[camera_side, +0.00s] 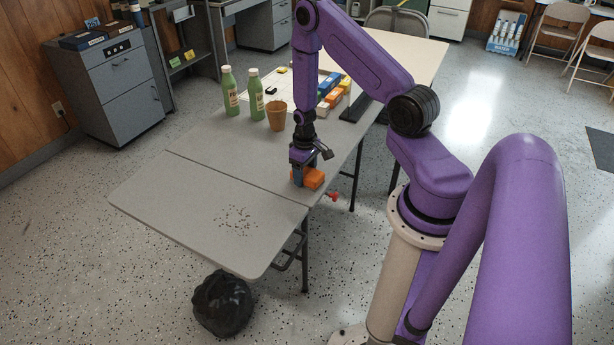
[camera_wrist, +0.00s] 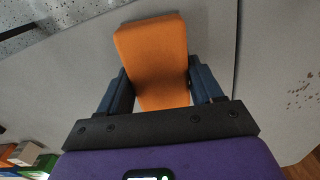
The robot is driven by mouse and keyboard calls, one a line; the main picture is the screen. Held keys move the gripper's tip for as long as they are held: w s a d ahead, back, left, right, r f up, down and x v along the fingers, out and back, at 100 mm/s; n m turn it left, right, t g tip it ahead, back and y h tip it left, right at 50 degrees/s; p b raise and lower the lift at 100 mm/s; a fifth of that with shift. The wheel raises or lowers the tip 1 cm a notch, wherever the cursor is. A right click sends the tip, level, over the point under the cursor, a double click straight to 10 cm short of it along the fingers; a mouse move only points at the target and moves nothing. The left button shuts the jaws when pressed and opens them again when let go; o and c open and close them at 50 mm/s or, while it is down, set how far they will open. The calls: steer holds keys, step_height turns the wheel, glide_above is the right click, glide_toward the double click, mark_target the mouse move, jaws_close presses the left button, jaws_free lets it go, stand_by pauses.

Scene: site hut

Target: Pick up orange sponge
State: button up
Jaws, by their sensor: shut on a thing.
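The orange sponge (camera_side: 313,179) is a rounded block at the right edge of the grey folding table, low at the tabletop. My gripper (camera_side: 301,177) points down over it and is shut on it. In the wrist view the sponge (camera_wrist: 153,60) lies between the two dark blue fingers (camera_wrist: 160,85), one on each side. Its near end is hidden behind the gripper's black bar. I cannot tell whether the sponge touches the table or is slightly above it.
Two green bottles (camera_side: 230,90) and a tan cup (camera_side: 276,115) stand behind my gripper. Several colored boxes (camera_side: 331,92) and a black keyboard-like strip (camera_side: 355,108) lie further back. Dark specks (camera_side: 236,219) are scattered on the front table half, otherwise clear. A black bag (camera_side: 222,303) is on the floor.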

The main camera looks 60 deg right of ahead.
mark_target(305, 171)
steer(key=shift+r, duration=0.1)
steer(key=shift+r, duration=4.95)
steer(key=shift+o, duration=0.8)
steer(key=shift+c, duration=0.4)
